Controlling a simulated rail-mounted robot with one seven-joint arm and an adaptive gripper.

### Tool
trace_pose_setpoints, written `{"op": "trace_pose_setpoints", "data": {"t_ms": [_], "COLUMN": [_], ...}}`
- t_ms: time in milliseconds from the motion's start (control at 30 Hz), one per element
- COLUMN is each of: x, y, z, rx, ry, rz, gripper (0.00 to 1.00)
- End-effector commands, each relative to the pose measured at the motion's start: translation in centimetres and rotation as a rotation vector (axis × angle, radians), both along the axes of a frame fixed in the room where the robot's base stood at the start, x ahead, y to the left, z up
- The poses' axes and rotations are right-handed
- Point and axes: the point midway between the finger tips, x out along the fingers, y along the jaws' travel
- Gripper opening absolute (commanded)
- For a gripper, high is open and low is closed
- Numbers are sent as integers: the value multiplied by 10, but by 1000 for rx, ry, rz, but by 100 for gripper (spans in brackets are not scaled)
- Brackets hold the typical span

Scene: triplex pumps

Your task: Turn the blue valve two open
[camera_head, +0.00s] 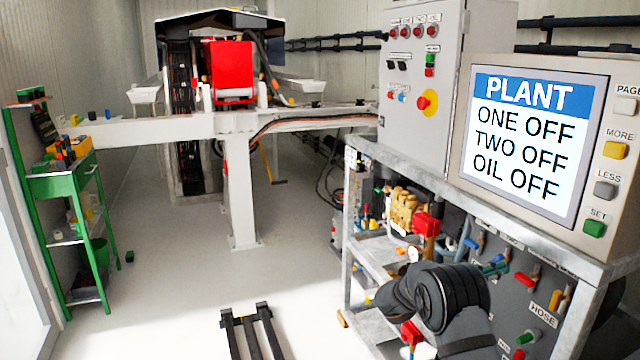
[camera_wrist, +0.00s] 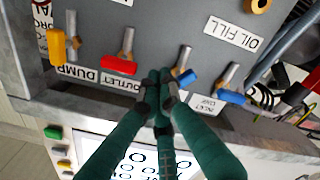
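In the wrist view two blue-handled valves are on the grey panel: one blue handle (camera_wrist: 188,77) is just right of my fingertips, the other blue handle (camera_wrist: 231,97) is farther right. Both also show in the head view, the upper-left one (camera_head: 473,243) and the lower-right one (camera_head: 497,258). I cannot read which is valve two. My gripper (camera_wrist: 160,84) has green fingers with dark tips drawn together, with nothing visibly held. The tips are close beside the nearer blue handle; I cannot tell whether they touch. The screen (camera_head: 522,137) reads ONE OFF, TWO OFF, OIL OFF.
A red handle (camera_wrist: 119,65) and a yellow handle (camera_wrist: 57,47) are left of my fingertips in the wrist view. The bench frame edge (camera_head: 480,205) runs above the panel in the head view. A green trolley (camera_head: 70,185) stands far left. Open floor (camera_head: 180,280) lies between.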

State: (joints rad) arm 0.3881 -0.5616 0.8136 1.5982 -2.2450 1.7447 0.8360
Motion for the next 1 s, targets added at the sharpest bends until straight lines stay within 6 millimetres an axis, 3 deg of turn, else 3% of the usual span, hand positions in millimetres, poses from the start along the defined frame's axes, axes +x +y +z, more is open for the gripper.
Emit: {"op": "trace_pose_setpoints", "data": {"t_ms": [167, 633, 1000], "x": [-3, -22, -24], "y": [4, 52, 54], "z": [-1, -2, 0], "rx": [1, 0, -2], "ry": [-1, 1, 6], "rz": [1, 0, -4], "gripper": [0, 0, 0]}}
